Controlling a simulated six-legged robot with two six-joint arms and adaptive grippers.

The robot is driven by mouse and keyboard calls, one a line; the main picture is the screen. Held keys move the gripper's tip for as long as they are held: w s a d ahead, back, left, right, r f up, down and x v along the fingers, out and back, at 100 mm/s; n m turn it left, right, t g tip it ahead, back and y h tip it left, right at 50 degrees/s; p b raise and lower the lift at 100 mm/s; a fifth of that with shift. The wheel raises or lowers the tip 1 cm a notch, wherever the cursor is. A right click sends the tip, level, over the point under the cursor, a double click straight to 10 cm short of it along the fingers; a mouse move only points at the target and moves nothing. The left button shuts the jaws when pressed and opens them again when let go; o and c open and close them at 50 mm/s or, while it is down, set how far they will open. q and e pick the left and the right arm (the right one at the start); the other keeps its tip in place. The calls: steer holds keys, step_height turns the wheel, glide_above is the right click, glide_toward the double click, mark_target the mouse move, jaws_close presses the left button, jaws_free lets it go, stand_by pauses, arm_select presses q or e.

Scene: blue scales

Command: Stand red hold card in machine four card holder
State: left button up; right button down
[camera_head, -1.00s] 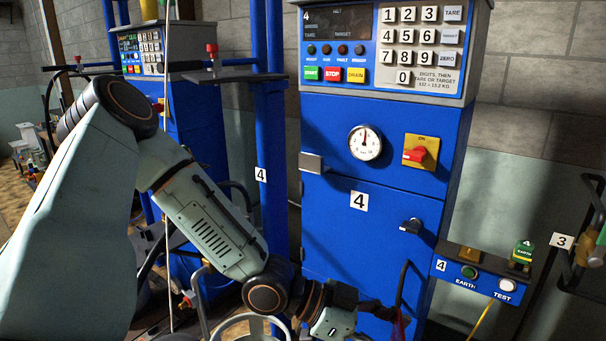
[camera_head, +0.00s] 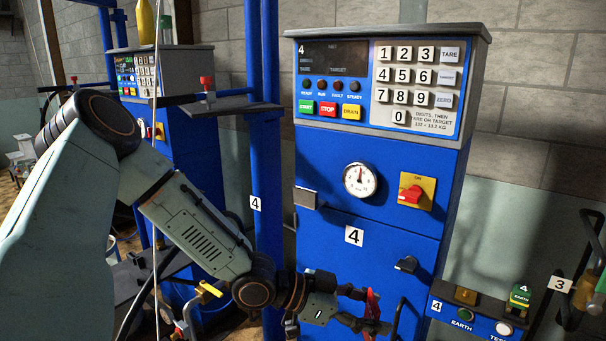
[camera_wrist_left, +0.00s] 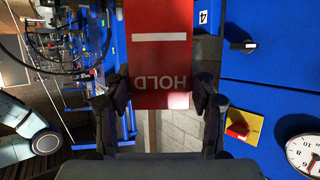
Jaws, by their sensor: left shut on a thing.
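The red hold card (camera_head: 372,304) shows edge-on as a narrow red strip at my left gripper (camera_head: 366,322), low in front of machine four's blue cabinet (camera_head: 370,222). In the left wrist view the card (camera_wrist_left: 160,45) is a red plate with a white bar and the word HOLD upside down. My left gripper (camera_wrist_left: 158,100) is shut on its lower part there, one finger at each side. A small grey metal bracket (camera_head: 305,197) on the cabinet's left front edge looks like the card holder. The card is apart from it, lower and to the right. My right gripper is not in view.
Machine four has a dial (camera_head: 360,180), a red switch on yellow (camera_head: 411,192) and a black door handle (camera_head: 405,264). An earth test box (camera_head: 470,312) stands at lower right. Blue posts (camera_head: 267,130) rise left of the cabinet.

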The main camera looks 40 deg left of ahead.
arm_select(q)
steer(key=w+a+r+n+t+y+p, duration=0.1)
steer(key=w+a+r+n+y+p, duration=0.2)
steer(key=a+r, duration=0.4)
steer(key=w+a+r+n+t+y+p, duration=0.1)
steer(key=w+a+r+n+y+p, duration=0.2)
steer(key=w+a+r, duration=0.4)
steer(key=w+a+r+n+t+y+p, duration=0.2)
steer(key=w+a+r+n+y+p, duration=0.2)
steer(key=a, duration=1.2)
steer(key=shift+w+a+r+y+p, duration=0.15)
steer(key=shift+w+r+y+p, duration=0.25)
steer(key=shift+w+r+p, duration=1)
steer(key=shift+s+d+r, duration=0.25)
steer(key=shift+s+r, duration=0.25)
steer(key=shift+r, duration=0.15)
step_height(320, 180, down, 6)
steer(key=b, duration=0.5)
steer(key=shift+f, duration=0.25)
steer(key=shift+a, duration=0.15)
